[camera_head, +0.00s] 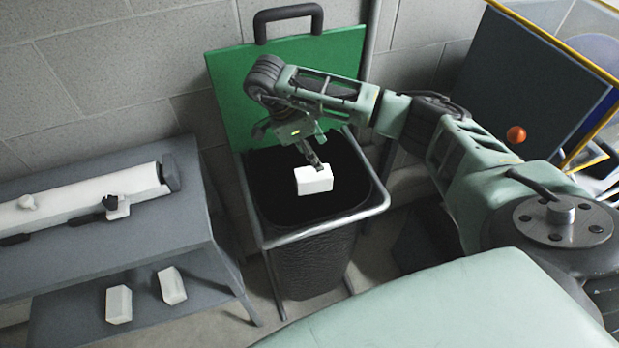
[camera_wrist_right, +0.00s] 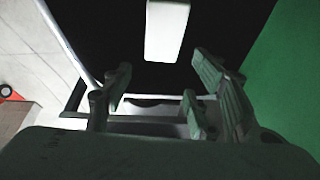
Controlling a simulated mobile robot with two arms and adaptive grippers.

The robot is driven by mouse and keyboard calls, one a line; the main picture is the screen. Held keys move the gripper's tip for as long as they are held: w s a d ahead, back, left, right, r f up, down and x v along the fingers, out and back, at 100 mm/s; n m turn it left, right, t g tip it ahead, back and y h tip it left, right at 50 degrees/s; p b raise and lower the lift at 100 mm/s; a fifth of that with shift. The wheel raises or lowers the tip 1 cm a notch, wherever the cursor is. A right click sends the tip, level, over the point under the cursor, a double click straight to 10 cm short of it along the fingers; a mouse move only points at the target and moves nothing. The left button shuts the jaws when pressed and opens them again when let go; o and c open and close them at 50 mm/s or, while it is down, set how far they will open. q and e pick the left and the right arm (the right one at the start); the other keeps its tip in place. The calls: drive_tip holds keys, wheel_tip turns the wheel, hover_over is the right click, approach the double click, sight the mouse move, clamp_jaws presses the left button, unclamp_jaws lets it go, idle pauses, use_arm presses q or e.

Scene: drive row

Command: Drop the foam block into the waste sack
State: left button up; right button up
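The white foam block (camera_head: 314,181) shows against the black mouth of the waste sack (camera_head: 312,270), just below my right gripper (camera_head: 312,158). The sack hangs in a grey metal frame with its green lid (camera_head: 235,95) raised behind. In the right wrist view my right gripper (camera_wrist_right: 163,75) has its fingers spread. The block (camera_wrist_right: 167,28) lies beyond the fingertips, with a gap on both sides. The block is inside the sack's outline; its exact depth is hard to tell. The sack's inside is too dark to see. My left gripper is not in view.
A grey bench (camera_head: 90,240) stands at the left, with a long white piece (camera_head: 80,197) on top. Two white blocks (camera_head: 119,304) (camera_head: 172,286) lie on its lower shelf. Dark panels (camera_head: 510,70) and an orange ball (camera_head: 516,134) are at the right. A block wall is behind.

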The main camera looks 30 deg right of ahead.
drive_tip(key=shift+o, duration=0.8)
drive_tip(key=shift+r, duration=0.1)
drive_tip(key=v, duration=1.2)
drive_tip(key=shift+s, duration=0.1)
